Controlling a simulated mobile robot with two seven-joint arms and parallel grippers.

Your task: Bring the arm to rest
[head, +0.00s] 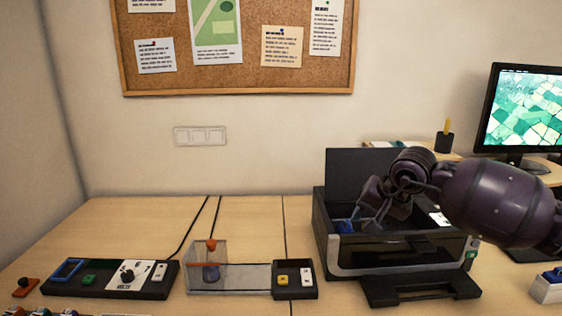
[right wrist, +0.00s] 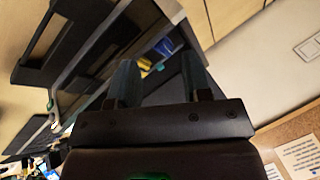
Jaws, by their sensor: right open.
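My right arm comes in from the right in the head view. Its gripper (head: 372,212) hangs over the open top of a black printer-like box (head: 327,243). The right wrist view shows the two fingers (right wrist: 158,82) apart with nothing between them. A blue object (head: 345,227) lies inside the box near the gripper; in the right wrist view a blue and yellow patch (right wrist: 158,52) shows beyond the fingers. I cannot tell whether the fingers touch anything in the box. My left gripper is not in view.
A black panel (head: 75,287) with a dial and switches stands at the left. A clear box (head: 209,275) with an orange-topped part stands beside a small switch unit (head: 294,279). A monitor (head: 522,110) and pen cup (head: 444,142) stand behind. The back left of the table (head: 130,225) is clear.

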